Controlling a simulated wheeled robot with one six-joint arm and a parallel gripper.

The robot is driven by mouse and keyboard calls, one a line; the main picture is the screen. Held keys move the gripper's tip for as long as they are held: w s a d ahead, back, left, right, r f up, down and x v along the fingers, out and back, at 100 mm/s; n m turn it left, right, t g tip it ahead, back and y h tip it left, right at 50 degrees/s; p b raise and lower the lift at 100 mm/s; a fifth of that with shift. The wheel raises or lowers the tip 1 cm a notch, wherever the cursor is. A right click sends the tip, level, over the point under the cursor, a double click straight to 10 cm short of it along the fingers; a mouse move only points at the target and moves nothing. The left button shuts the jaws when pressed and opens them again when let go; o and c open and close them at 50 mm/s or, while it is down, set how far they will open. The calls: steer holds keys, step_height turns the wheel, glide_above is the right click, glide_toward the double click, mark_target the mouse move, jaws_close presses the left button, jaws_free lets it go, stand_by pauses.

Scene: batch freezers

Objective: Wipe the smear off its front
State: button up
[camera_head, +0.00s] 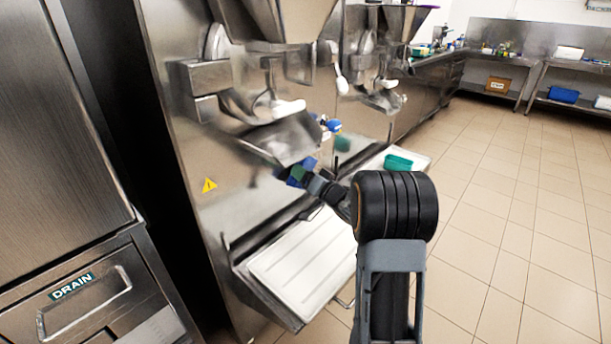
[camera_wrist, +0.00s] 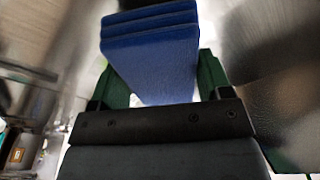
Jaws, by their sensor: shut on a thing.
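My gripper (camera_head: 299,174), with green fingers, is shut on a folded blue cloth (camera_wrist: 150,62). The cloth's stacked layers show between the fingers in the wrist view. In the head view the gripper is close to the steel front of the nearest batch freezer (camera_head: 222,218), below its spout and right of a yellow warning sticker. I cannot tell whether the cloth touches the steel. A blurred greenish patch (camera_head: 343,144) shows on the steel to the right of the gripper; I cannot tell whether it is a smear or a reflection. The arm and cloth hide part of the front.
A white ribbed tray (camera_head: 305,262) sits low in front of the freezer, below my gripper. A teal tub (camera_head: 398,162) stands farther right. The tiled floor is clear at the right.

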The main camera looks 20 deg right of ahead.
mark_target(316, 155)
steer(key=shift+x, duration=0.95)
steer(key=shift+f, duration=0.1)
steer(key=shift+w+d+p, duration=0.3)
steer(key=shift+d, duration=0.5)
steer(key=shift+w+d+p, duration=0.3)
steer(key=shift+d, duration=0.45)
steer(key=shift+w+d+p, duration=0.4)
steer(key=shift+w+d, duration=0.1)
steer(key=shift+d, duration=0.55)
steer(key=shift+w+d+p, duration=0.45)
steer(key=shift+w+d, duration=0.1)
steer(key=shift+d, duration=0.5)
steer(key=shift+w+d+p, duration=0.4)
steer(key=shift+w+d, duration=0.1)
steer(key=shift+d, duration=0.55)
steer(key=shift+w, duration=0.1)
steer(key=shift+s+a, duration=0.55)
steer(key=shift+a, duration=0.5)
steer(key=shift+s+a, duration=0.5)
steer(key=shift+a, duration=0.55)
steer(key=shift+s+a, duration=0.55)
steer(key=shift+a, duration=0.5)
steer(key=shift+s+a, duration=0.3)
steer(key=shift+a, duration=0.5)
steer(key=shift+s+a, duration=0.35)
steer(key=shift+a, duration=0.5)
